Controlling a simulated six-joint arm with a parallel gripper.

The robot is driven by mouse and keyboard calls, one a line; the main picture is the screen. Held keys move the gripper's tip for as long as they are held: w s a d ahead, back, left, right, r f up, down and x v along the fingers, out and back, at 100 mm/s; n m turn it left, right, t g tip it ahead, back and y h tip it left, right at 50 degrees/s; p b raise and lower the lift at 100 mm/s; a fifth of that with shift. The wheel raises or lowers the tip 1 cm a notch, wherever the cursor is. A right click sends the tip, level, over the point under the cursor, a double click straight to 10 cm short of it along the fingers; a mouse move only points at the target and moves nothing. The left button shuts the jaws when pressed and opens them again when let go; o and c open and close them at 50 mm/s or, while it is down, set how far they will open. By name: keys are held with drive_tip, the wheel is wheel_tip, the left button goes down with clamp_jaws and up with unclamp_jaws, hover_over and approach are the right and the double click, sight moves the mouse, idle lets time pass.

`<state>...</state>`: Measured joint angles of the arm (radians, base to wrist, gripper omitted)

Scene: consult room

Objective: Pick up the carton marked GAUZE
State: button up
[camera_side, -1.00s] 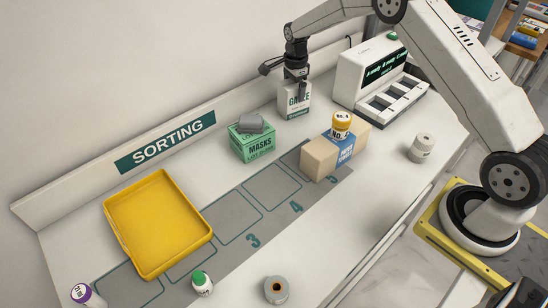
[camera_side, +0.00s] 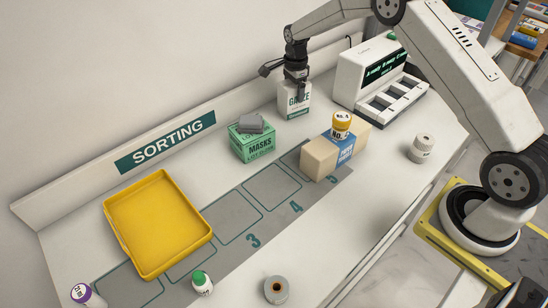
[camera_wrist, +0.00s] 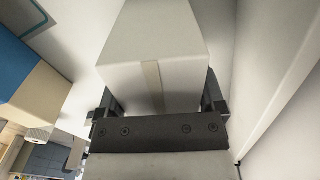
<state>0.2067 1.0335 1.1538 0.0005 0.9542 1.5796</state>
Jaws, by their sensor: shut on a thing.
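The white carton marked GAUZE (camera_side: 293,107), with a green band at its base, stands upright on the counter at the back, near the wall ledge. My gripper (camera_side: 299,88) comes down on it from above and is shut on its upper part, hiding some of the lettering. In the wrist view the carton's plain, taped face (camera_wrist: 155,45) fills the space between my two fingers (camera_wrist: 158,105). I see no clear gap under the carton.
A green MASKS box (camera_side: 254,146) with a grey item on top stands to the left. A blue box (camera_side: 346,149), tan blocks (camera_side: 320,158) and a yellow-capped jar (camera_side: 341,122) stand in front. A white machine (camera_side: 378,75) is at right. A yellow tray (camera_side: 206,236) lies far left.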

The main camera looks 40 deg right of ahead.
drive_tip(key=shift+r, duration=0.1)
drive_tip(key=shift+r, duration=0.75)
drive_tip(key=s+a+r, duration=0.2)
drive_tip(key=s+r, duration=0.9)
drive_tip(key=s, duration=0.2)
drive_tip(key=shift+s+a+r, duration=0.2)
drive_tip(key=shift+s, duration=0.2)
